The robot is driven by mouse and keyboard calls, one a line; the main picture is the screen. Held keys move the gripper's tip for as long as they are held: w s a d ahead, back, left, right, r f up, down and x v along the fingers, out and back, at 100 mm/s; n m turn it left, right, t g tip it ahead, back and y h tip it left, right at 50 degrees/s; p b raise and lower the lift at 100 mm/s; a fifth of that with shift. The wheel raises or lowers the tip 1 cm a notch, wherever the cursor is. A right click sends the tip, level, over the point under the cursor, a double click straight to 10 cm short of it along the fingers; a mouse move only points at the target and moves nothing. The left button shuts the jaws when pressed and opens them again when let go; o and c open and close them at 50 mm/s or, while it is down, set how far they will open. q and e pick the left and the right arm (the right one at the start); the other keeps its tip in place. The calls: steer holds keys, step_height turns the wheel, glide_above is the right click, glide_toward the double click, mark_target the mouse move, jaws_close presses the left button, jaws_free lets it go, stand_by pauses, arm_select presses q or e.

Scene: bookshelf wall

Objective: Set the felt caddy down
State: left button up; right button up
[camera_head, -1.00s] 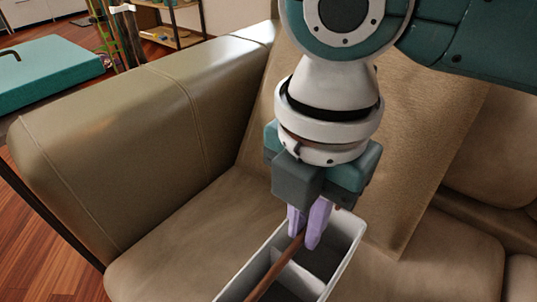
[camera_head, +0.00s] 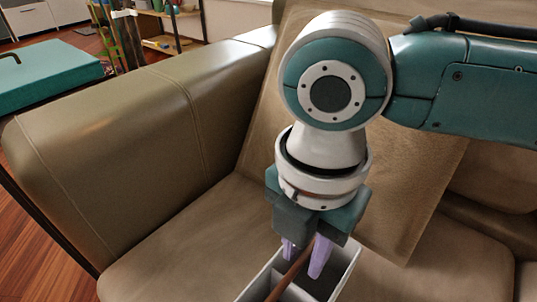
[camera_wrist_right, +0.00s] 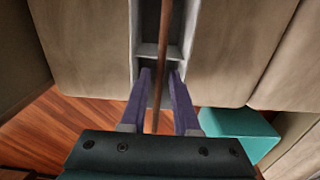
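The felt caddy (camera_head: 343,272) is a pale grey open box with inner compartments and a brown bar handle (camera_head: 287,279). It is at the bottom of the head view, low over or on the sofa seat; its underside is hidden, so contact cannot be told. My right gripper (camera_head: 303,260) points down at the handle. Its purple fingers are apart, one on each side of the bar. In the right wrist view, the handle (camera_wrist_right: 164,30) runs between the fingers with gaps on both sides, and the caddy's divider (camera_wrist_right: 149,50) shows beyond. My left gripper is not in view.
The tan sofa seat (camera_head: 185,250) is bare left of the caddy. The sofa armrest (camera_head: 110,140) rises at left, and a brown cushion (camera_head: 405,190) leans behind my gripper. A teal box (camera_head: 45,72) stands beyond the armrest, also seen in the wrist view (camera_wrist_right: 238,128).

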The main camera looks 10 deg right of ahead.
steer(key=shift+o, duration=0.8)
step_height(320, 180, up, 12)
steer(key=p, duration=0.5)
steer(key=s+a+f+m+t+y, duration=0.2)
steer(key=s+a+m+y, duration=0.3)
steer(key=m, duration=0.5)
steer(key=s+d+f+m+h, duration=0.1)
steer(key=s+d+m+h, duration=0.1)
steer(key=d+m, duration=0.4)
steer(key=s+d+f+m+t+h, duration=0.1)
steer(key=s+d+m+h, duration=0.1)
steer(key=s+d+m, duration=0.3)
steer(key=d+m, duration=0.2)
steer(key=d, duration=0.1)
steer(key=shift+d+f+m+t+h, duration=0.2)
steer(key=shift+f+m+t+h, duration=0.1)
steer(key=shift+f+h, duration=0.1)
steer(key=shift+s, duration=0.1)
